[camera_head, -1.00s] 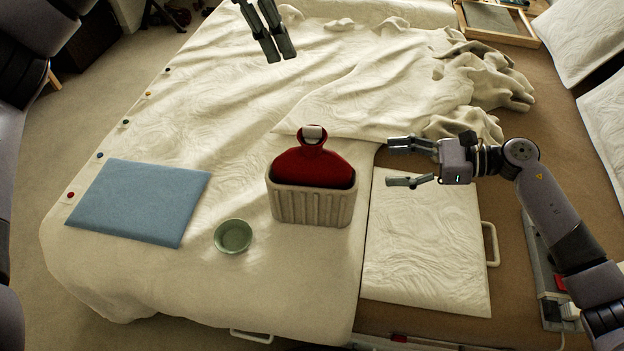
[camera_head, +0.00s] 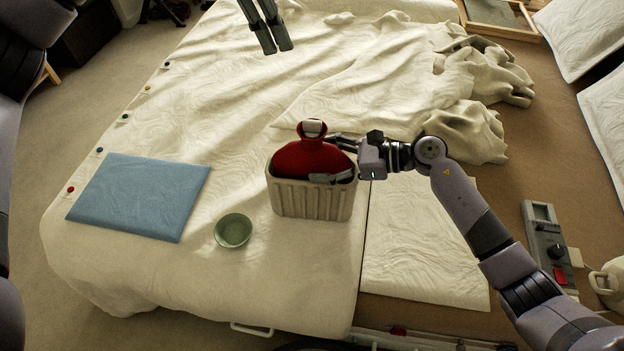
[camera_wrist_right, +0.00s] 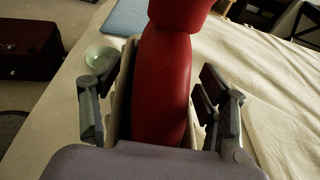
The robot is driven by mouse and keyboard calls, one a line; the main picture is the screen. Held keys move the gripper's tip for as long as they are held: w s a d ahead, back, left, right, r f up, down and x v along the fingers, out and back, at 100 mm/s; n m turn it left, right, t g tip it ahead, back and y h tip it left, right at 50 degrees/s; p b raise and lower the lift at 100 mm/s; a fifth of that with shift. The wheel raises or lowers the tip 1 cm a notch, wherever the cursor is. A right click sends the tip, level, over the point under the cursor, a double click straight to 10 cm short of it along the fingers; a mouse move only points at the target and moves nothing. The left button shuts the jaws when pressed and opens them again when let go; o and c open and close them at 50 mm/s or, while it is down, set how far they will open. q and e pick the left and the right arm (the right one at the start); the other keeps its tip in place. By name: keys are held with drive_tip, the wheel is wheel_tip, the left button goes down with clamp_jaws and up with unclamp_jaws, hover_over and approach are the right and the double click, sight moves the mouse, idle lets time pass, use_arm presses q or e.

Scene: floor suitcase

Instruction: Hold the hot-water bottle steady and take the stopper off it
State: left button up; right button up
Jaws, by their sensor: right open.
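The red hot-water bottle (camera_head: 305,158) stands upright in a ribbed cream holder (camera_head: 312,200). My right gripper (camera_head: 335,160) is open, with one finger on each side of the bottle's body. In the right wrist view the red bottle (camera_wrist_right: 162,85) is between the open fingers of the right gripper (camera_wrist_right: 155,105); the stopper is out of that picture. Whether the fingers touch the bottle, I cannot tell. My left gripper (camera_head: 276,50) hangs high at the top, away from the bottle; its fingers look close together.
A green bowl (camera_head: 233,231) and a blue flat pad (camera_head: 140,197) lie left of the holder on the cream cover. Crumpled cloth (camera_head: 480,85) is behind. A grey panel (camera_head: 548,245) is at the right.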

drive_tip(key=shift+w+a+f, duration=0.1)
drive_tip(key=shift+a+f, duration=0.05)
drive_tip(key=shift+a, duration=0.5)
drive_tip(key=shift+c, duration=0.5)
clamp_jaws()
drive_tip(key=shift+o, duration=0.2)
unclamp_jaws()
drive_tip(key=shift+d, duration=0.1)
